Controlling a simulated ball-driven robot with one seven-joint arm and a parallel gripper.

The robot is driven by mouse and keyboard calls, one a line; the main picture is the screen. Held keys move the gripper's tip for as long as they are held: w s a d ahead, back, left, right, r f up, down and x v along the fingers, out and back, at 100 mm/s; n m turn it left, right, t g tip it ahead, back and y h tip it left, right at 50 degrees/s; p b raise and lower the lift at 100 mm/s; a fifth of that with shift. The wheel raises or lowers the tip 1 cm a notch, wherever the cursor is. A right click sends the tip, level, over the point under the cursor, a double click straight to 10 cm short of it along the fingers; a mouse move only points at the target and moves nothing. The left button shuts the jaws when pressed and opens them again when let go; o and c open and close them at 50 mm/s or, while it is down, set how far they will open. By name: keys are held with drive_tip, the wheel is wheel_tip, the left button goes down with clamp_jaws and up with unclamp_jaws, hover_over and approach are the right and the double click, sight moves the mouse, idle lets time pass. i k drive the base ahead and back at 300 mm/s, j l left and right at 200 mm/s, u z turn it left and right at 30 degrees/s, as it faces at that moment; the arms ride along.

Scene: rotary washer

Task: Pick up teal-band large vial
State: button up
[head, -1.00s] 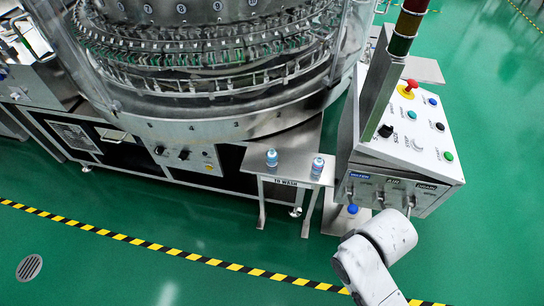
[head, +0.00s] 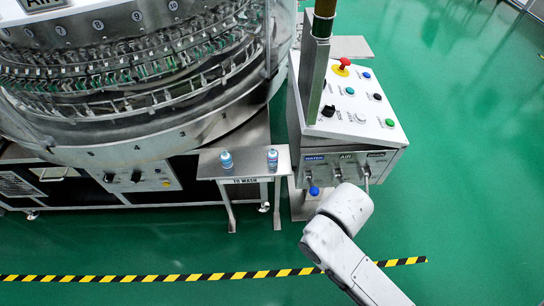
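Two small vials with bluish bodies stand upright on the small steel table marked "TO WASH" (head: 249,167). The left vial (head: 226,160) looks blue-teal, and the right vial (head: 272,158) is similar with a darker top. They are too small for me to tell for sure which one has the teal band. My white arm shows at the lower right, in front of the control cabinet. My gripper is not in view. The two vials stand apart from each other, with nothing touching them.
The large round washer (head: 130,140) stands behind and left of the table. The control cabinet (head: 350,110) with buttons and a red emergency stop stands to the right, its valve handles facing front. A yellow-black floor stripe (head: 200,277) crosses the clear green floor in front.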

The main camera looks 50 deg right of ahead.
sight(226, 158)
drive_tip(key=i+j+z, duration=0.6)
drive_tip(key=j, duration=0.2)
drive_tip(key=i+j+z, duration=0.3)
drive_tip(key=j, duration=0.2)
